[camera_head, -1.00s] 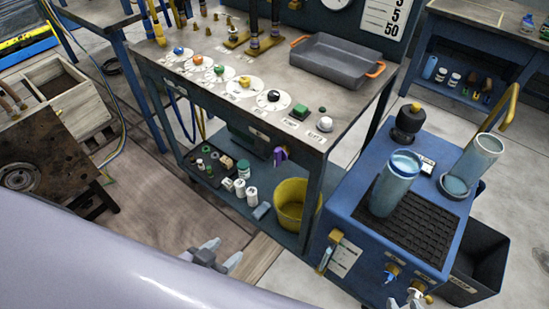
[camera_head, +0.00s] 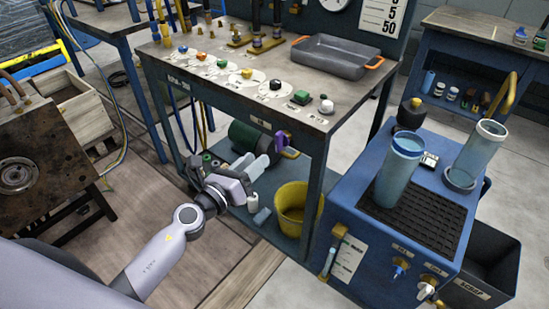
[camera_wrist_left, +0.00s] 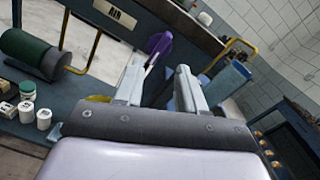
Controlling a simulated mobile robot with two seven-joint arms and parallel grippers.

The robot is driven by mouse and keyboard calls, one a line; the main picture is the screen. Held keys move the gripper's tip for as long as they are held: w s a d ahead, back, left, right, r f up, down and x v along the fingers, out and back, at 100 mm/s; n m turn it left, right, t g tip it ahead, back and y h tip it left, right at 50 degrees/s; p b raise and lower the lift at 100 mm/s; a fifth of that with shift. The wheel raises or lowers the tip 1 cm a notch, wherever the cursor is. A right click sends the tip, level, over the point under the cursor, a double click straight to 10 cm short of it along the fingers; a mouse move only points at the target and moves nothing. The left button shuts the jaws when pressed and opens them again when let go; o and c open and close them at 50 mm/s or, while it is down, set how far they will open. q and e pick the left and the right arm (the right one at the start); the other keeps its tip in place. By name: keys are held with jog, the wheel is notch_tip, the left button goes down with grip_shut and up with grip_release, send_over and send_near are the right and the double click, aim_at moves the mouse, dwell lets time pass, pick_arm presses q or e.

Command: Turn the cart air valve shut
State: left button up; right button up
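A purple lever (camera_head: 281,140) sticks out at the bench's front right, on a brass-coloured valve body (camera_head: 291,153). In the left wrist view the purple lever (camera_wrist_left: 160,44) shows beyond and between my fingertips, near a label reading AIR (camera_wrist_left: 115,13). My left gripper (camera_head: 262,158) is open and empty, close in front of the lever; contact cannot be made out. Its fingers also show in the left wrist view (camera_wrist_left: 162,72). The blue cart (camera_head: 350,205) at right carries a blue knob (camera_head: 399,269) and a white knob (camera_head: 427,289) on its front. My right gripper is out of view.
The bench (camera_head: 225,75) overhangs a lower shelf with a green cylinder (camera_head: 243,134) and small pots. A yellow bucket (camera_head: 291,208) stands right of my left gripper. Two clear cylinders, one (camera_head: 398,178) on the grid, stand on the cart. Floor in front is free.

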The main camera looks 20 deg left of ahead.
aim_at(276, 142)
pick_arm(q)
jog(key=shift+w+d+r+m+h+b, duration=0.1)
jog(key=shift+w+d+m+b, duration=0.3)
jog(key=shift+w+m, duration=0.7)
jog(key=shift+w+d+f+m+h+b, duration=0.1)
jog(key=shift+w+d+m+b, duration=0.35)
jog(key=shift+w, duration=1.15)
jog(key=shift+w+d+r+m+h+b, duration=0.1)
jog(key=shift+w+d+m+b, duration=0.15)
jog(key=shift+w+d+m, duration=0.6)
jog(key=shift+w+a, duration=0.3)
jog(key=shift+w, duration=0.2)
grip_shut()
